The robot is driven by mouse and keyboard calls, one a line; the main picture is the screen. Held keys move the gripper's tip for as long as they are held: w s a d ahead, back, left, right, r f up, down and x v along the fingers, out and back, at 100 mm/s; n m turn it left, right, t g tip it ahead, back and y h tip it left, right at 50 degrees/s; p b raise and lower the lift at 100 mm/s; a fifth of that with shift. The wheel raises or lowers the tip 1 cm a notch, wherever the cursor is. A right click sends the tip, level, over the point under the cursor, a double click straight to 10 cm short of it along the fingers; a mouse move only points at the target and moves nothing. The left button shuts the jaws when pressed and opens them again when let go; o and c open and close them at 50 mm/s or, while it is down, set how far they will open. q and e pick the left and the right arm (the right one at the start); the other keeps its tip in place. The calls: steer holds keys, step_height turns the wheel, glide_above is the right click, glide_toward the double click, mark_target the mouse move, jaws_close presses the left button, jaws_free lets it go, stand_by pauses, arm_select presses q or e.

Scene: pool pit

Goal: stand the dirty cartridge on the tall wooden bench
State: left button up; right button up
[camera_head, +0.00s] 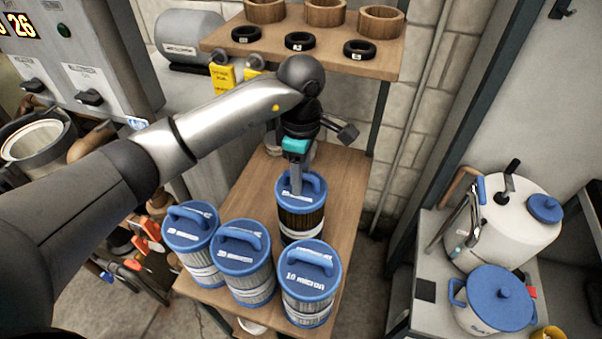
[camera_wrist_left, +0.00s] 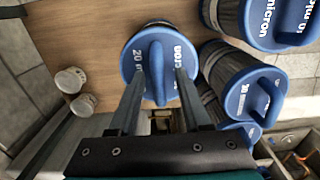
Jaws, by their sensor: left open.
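The dirty cartridge (camera_head: 300,222) has a blue lid with a loop handle and dark brown pleats. It stands upright on the wooden bench (camera_head: 340,190), behind the cleaner cartridges. In the left wrist view its lid (camera_wrist_left: 135,65) reads "20" and "micron". My left gripper (camera_head: 296,186) points down at the lid from above. In the left wrist view the open fingers of my left gripper (camera_wrist_left: 160,75) lie on either side of the handle, with gaps beside it. My right gripper is in neither view.
Three paler cartridges with blue lids, left (camera_head: 191,230), middle (camera_head: 241,258) and front right (camera_head: 309,282), crowd the bench's front. A shelf (camera_head: 385,63) with wooden rings and black rings hangs above. A white tank (camera_head: 510,225) and blue-lidded pot (camera_head: 493,300) stand at right.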

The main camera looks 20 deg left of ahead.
arm_select(q)
steer(key=shift+r, duration=0.1)
step_height(320, 180, up, 12)
steer(key=b, duration=0.1)
stand_by(0.4)
steer(key=shift+d, duration=0.1)
